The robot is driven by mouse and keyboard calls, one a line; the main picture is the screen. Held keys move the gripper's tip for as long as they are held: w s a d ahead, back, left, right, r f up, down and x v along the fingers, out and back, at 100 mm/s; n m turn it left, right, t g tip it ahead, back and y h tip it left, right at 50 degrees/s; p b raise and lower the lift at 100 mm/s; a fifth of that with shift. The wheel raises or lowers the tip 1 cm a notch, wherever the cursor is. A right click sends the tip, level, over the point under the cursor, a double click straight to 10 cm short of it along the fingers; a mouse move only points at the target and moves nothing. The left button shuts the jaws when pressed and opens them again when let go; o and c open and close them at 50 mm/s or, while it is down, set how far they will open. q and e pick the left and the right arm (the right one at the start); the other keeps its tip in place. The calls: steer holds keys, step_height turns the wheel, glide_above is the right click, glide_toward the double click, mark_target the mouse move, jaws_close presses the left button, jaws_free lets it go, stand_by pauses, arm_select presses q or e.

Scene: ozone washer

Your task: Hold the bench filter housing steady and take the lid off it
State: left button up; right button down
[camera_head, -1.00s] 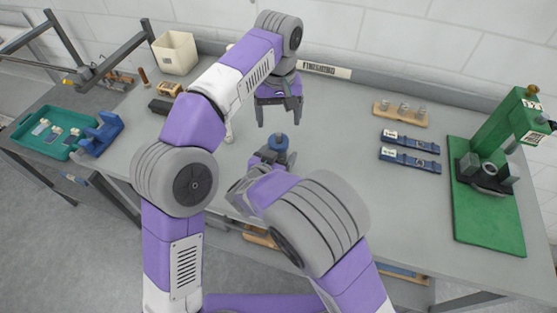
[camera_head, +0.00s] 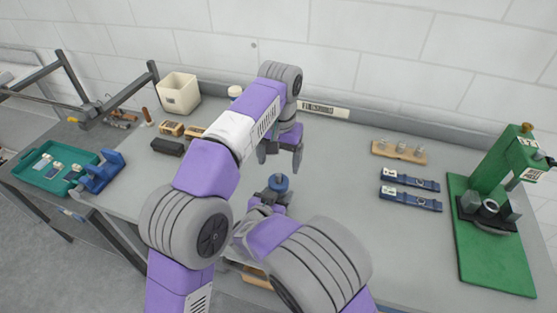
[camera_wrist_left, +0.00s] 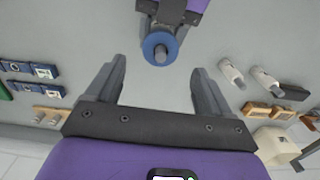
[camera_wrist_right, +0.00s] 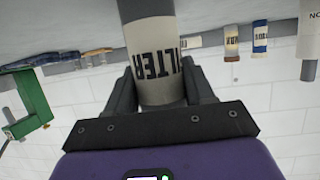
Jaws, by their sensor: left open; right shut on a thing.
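The filter housing (camera_wrist_right: 157,40) is a grey cylinder with a pale label reading part of "FILTER". My right gripper (camera_wrist_right: 160,78) is shut around its body; in the head view this gripper (camera_head: 266,202) is partly hidden behind my arm. The blue round lid (camera_head: 278,183) with a grey centre knob sits on top of the housing. It also shows in the left wrist view (camera_wrist_left: 160,48). My left gripper (camera_head: 281,160) is open and empty just above the lid, fingers pointing down. In the left wrist view its fingers (camera_wrist_left: 157,72) stand apart on either side, not touching the lid.
Two blue strips (camera_head: 410,190) and a wooden holder (camera_head: 399,151) lie to the right, before a green press (camera_head: 495,245). A teal tray (camera_head: 50,172), dark block (camera_head: 167,146) and cream bin (camera_head: 180,95) stand left.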

mark_target(278, 175)
arm_select(q)
steer(key=m, duration=0.4)
steer(key=shift+r, duration=0.25)
steer(key=shift+f, duration=3.95)
steer(key=c, duration=1.1)
steer(key=n, duration=0.6)
steer(key=shift+c, duration=0.2)
steer(key=n, duration=0.4)
steer(key=shift+r, duration=0.1)
steer(key=o, duration=1.2)
steer(key=shift+c, duration=0.2)
